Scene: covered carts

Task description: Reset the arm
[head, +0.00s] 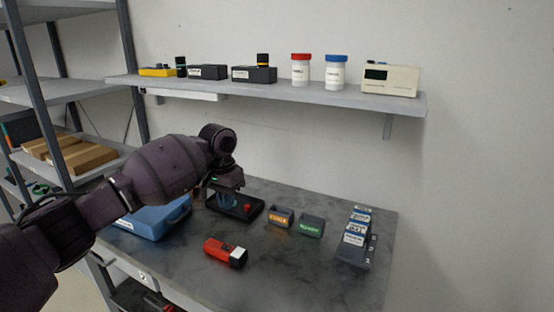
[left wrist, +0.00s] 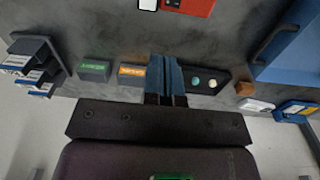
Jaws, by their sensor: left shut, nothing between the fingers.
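My left arm reaches in from the left in the head view. Its gripper (head: 228,197) points down over the back of the table, above a black tray (head: 225,211). In the left wrist view the two blue fingers of my left gripper (left wrist: 166,68) lie side by side, shut, with nothing seen between them. The gripper hides part of the black tray (left wrist: 209,76), on which two small round pieces show. My right gripper is in neither view.
A wall shelf (head: 285,92) holds bottles and boxes. The table's front middle is clear.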

